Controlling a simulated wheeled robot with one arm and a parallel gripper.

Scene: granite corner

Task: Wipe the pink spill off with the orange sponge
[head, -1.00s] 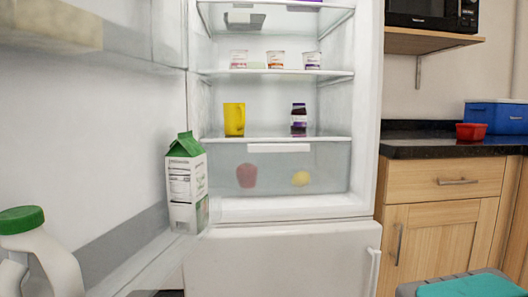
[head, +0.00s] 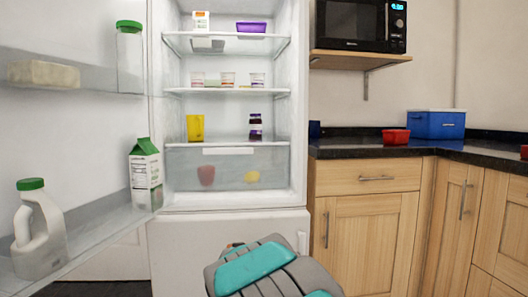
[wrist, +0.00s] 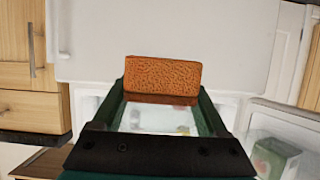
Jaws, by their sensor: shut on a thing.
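An orange sponge (wrist: 165,75) with a rough, pitted face is held between the fingertips of my gripper (wrist: 162,97) in the wrist view. My gripper is shut on it, and the sponge is clear of any surface. I cannot make out the pink spill in either view.
The fridge (head: 228,182) stands open, its shelves holding cups, a yellow mug and a jar. Its open door (head: 100,212) at left carries a milk carton and jug. A dark counter (head: 350,150) at right bears a red bowl and blue box; a microwave (head: 355,25) sits above.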

